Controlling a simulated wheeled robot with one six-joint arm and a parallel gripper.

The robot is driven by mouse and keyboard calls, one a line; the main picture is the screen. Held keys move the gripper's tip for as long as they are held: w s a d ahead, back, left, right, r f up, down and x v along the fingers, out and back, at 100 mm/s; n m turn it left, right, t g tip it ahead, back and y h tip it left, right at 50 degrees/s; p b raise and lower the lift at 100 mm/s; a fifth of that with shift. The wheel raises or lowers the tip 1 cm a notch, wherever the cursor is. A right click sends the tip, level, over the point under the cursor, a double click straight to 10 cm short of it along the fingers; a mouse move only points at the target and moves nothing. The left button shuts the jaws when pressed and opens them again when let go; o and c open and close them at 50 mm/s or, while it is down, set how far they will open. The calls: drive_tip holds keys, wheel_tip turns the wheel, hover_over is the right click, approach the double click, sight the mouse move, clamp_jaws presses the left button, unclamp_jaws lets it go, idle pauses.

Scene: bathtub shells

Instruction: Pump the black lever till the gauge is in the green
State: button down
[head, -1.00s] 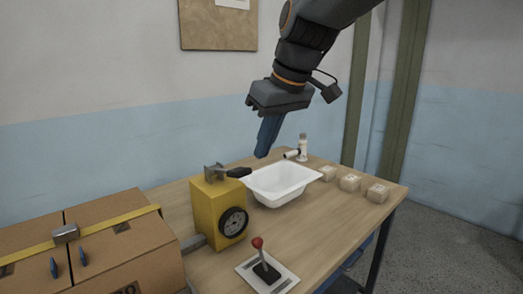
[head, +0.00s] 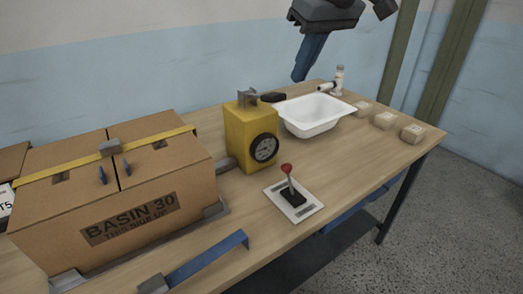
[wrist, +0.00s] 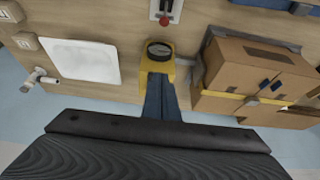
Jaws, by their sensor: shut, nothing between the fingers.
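A yellow box (head: 247,135) stands on the workbench with a round dark gauge (head: 265,149) on its front. The gauge needle and any green zone are too small to read. A black lever (head: 270,97) sticks out to the right from a grey bracket on the box top. My gripper (head: 299,78) hangs above and behind the box, apart from the lever, with its blue fingers pointing down, shut and empty. In the wrist view, the fingers (wrist: 158,82) cover part of the yellow box (wrist: 144,72), the gauge (wrist: 160,50) shows beyond them, and the lever is hidden.
A white basin (head: 318,127) sits right of the yellow box. A red-knobbed joystick (head: 288,173) stands on a plate in front. A strapped carton (head: 150,190) fills the left; a blue-handled bar (head: 205,260) lies at the front edge. Small packages (head: 384,121) line the right end.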

drive_tip(key=s+d+f+m+g+h, duration=0.1)
drive_tip(key=s+d+f, duration=0.3)
drive_tip(key=f, duration=0.5)
drive_tip(key=s+d+f+m+g+h, duration=0.1)
drive_tip(key=s+d+f+m, duration=0.3)
drive_tip(key=f, duration=0.5)
drive_tip(key=s+d+f+m+g+h, duration=0.1)
drive_tip(key=s+d+f+m, duration=0.1)
drive_tip(key=s+d+f, duration=0.3)
wheel_tip(320, 180, down, 4)
drive_tip(key=d, duration=0.2)
drive_tip(key=shift+s+d+f+m, duration=0.2)
drive_tip(key=shift+d+m, duration=0.15)
drive_tip(key=shift+m, duration=0.05)
